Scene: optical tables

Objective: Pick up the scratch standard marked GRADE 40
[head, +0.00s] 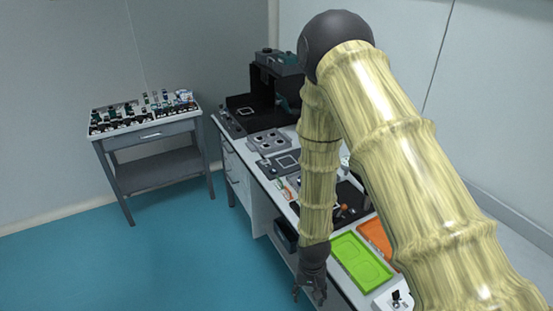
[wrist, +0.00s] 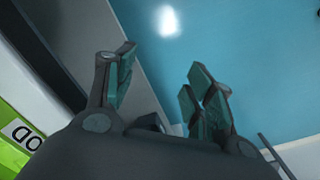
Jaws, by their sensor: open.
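My gripper (head: 311,291) hangs low at the front edge of the long workbench, beside the green tray. In the wrist view my gripper (wrist: 160,92) is open, with nothing between its teal-padded fingers and blue floor beyond them. I cannot make out a scratch standard marked GRADE 40 in either view. Small items on the bench are too small to read, and my arm hides part of the bench top.
The workbench holds a green tray (head: 360,262), an orange tray (head: 377,238), a grey block with round holes (head: 268,142) and a dark instrument (head: 275,78) at the far end. A side table (head: 150,135) with many small parts stands at left. Blue floor (head: 130,260) is clear.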

